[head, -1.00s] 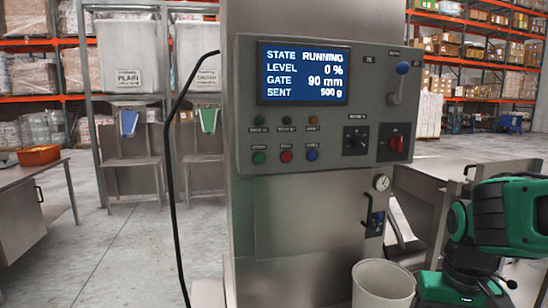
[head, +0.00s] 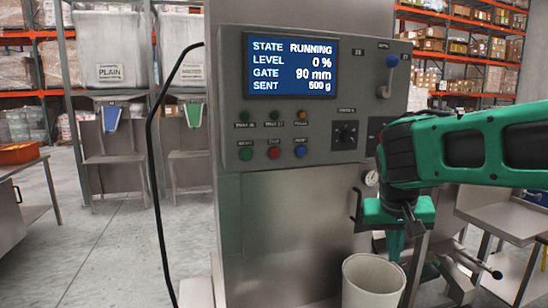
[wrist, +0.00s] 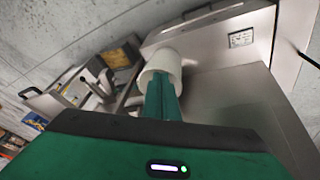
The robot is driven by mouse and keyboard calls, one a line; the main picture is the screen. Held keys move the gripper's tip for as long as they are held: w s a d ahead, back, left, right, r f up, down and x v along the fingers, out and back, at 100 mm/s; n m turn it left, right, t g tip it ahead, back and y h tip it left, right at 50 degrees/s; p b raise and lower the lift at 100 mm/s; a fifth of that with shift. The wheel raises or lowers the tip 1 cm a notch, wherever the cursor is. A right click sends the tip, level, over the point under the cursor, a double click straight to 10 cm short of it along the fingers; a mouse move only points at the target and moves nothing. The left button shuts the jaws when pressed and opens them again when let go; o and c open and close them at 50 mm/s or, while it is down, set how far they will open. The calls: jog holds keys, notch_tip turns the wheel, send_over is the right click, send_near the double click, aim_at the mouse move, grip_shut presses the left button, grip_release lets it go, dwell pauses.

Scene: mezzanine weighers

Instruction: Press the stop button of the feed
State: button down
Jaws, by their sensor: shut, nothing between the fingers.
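The grey control panel (head: 228,120) stands upright on a steel cabinet in the head view. Its screen (head: 290,65) reads STATE RUNNING, LEVEL 0 %, GATE 90 mm. Below are two rows of small parts. The lower row holds a green button (head: 246,154), a red button (head: 274,152) in the middle and a blue button (head: 300,151); their labels are too small to read surely. My gripper (head: 394,248) points down, right of and below the buttons, apart from them. In the wrist view its green fingers (wrist: 161,98) are together and empty, and the panel's buttons do not show.
A white bin (head: 372,284) stands below my gripper; it also shows in the wrist view (wrist: 160,66). The space before the buttons is clear.

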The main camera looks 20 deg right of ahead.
aim_at(276, 153)
jog(key=w+a+r+t+h, duration=0.2)
jog(key=w+a+r+t, duration=0.4)
jog(key=w+a+r, duration=1.1)
jog(key=a, duration=0.2)
jog(key=shift+w+a+r+t, duration=0.2)
jog(key=shift+w+a+t, duration=0.1)
jog(key=shift+w, duration=0.1)
jog(key=shift+w, duration=4.3)
jog(key=shift+w, duration=0.35)
